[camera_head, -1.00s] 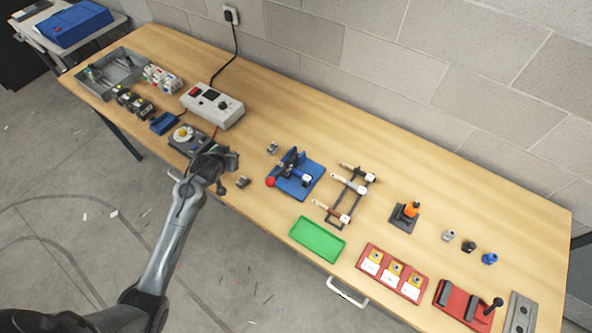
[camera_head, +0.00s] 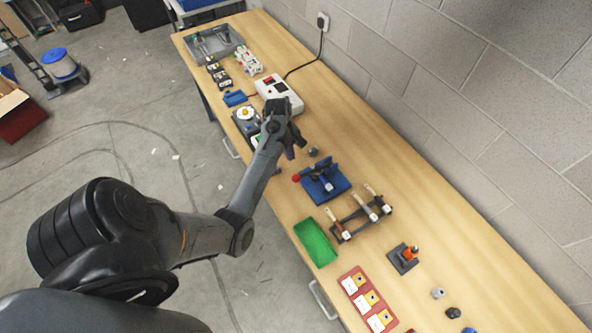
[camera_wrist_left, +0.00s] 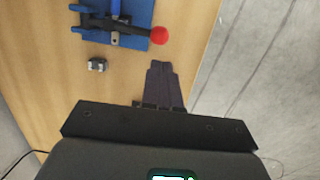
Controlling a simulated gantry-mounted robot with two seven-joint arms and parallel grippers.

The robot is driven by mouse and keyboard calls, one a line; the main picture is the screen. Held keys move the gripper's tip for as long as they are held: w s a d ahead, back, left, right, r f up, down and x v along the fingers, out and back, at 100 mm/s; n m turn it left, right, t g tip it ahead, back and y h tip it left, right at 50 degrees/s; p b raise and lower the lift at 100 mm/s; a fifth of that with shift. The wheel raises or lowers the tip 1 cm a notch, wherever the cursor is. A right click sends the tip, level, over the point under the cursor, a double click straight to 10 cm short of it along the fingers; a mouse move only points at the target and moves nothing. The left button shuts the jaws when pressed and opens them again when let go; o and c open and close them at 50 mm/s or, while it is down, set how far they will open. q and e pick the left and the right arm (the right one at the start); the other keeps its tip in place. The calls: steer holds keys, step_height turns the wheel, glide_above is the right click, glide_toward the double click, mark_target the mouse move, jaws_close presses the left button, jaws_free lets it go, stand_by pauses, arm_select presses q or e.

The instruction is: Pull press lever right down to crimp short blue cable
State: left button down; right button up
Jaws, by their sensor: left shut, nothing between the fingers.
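The blue press (camera_head: 322,186) sits on the bench, with a dark lever ending in a red ball knob (camera_head: 296,178). In the left wrist view the press (camera_wrist_left: 90,30) is at the top and its red knob (camera_wrist_left: 159,35) is just beyond my fingertips. My left gripper (camera_head: 290,154) is shut and empty, above the bench beside the press and apart from the knob. Its closed fingers also show in the left wrist view (camera_wrist_left: 160,68). A blue piece lies along the press; I cannot tell whether it is the short blue cable. My right gripper is not in view.
A small metal block (camera_wrist_left: 97,65) lies on the bench near the press. A rack with white-tagged pieces (camera_head: 372,210) and a green tray (camera_head: 316,242) stand on the far side of the press from my gripper. A grey control box (camera_head: 279,95) is behind my gripper.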

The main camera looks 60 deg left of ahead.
mark_target(296, 176)
arm_select(q)
steer(key=f, duration=0.3)
steer(key=d+f, duration=0.1)
steer(key=f, duration=0.2)
steer(key=w+f, duration=0.1)
steer(key=f, duration=0.3)
steer(key=shift+d+p, duration=0.35)
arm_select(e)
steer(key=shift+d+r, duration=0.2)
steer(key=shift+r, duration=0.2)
